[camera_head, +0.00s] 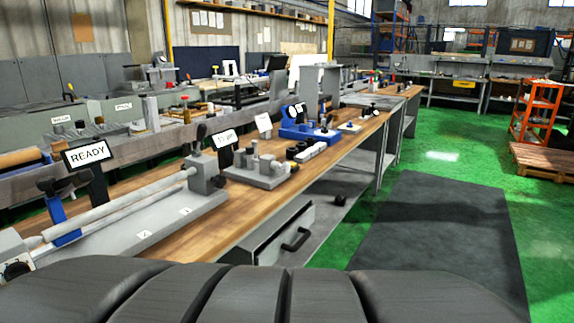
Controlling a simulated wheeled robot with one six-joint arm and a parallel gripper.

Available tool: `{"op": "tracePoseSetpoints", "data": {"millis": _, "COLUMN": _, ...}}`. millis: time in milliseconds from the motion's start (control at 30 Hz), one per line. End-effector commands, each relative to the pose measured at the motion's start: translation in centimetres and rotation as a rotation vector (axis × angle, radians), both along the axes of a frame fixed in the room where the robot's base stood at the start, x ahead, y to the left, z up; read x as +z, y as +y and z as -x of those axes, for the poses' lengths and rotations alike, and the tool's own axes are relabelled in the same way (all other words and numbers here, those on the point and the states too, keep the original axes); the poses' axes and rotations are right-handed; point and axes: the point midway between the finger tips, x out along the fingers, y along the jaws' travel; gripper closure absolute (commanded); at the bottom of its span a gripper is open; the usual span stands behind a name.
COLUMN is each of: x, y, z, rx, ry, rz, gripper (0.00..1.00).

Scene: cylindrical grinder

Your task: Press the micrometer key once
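A long grey fixture (150,215) with a light cylindrical bar (120,208) held along it lies on the wooden bench at the left. Small white labels (144,234) are on the front of the fixture. I cannot tell which part is the micrometer key. My gripper is not in view; a dark ribbed shape, which I cannot identify surely, fills the bottom edge.
The wooden bench (262,225) runs away to the right, with a grey block fixture (258,178) and a blue device (305,130) on it. A drawer with a black handle (296,239) is below. A dark mat (430,235) lies on open green floor at right.

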Motion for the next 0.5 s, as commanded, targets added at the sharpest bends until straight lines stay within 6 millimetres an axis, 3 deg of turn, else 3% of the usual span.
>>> {"op": "tracePoseSetpoints", "data": {"millis": 33, "x": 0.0, "y": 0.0, "z": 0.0, "rx": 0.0, "ry": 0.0, "rz": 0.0, "gripper": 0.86}}
{"op": "tracePoseSetpoints", "data": {"millis": 100, "x": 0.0, "y": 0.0, "z": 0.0, "rx": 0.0, "ry": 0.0, "rz": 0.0, "gripper": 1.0}}
{"op": "tracePoseSetpoints", "data": {"millis": 500, "x": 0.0, "y": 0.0, "z": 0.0, "rx": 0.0, "ry": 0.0, "rz": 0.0, "gripper": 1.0}}
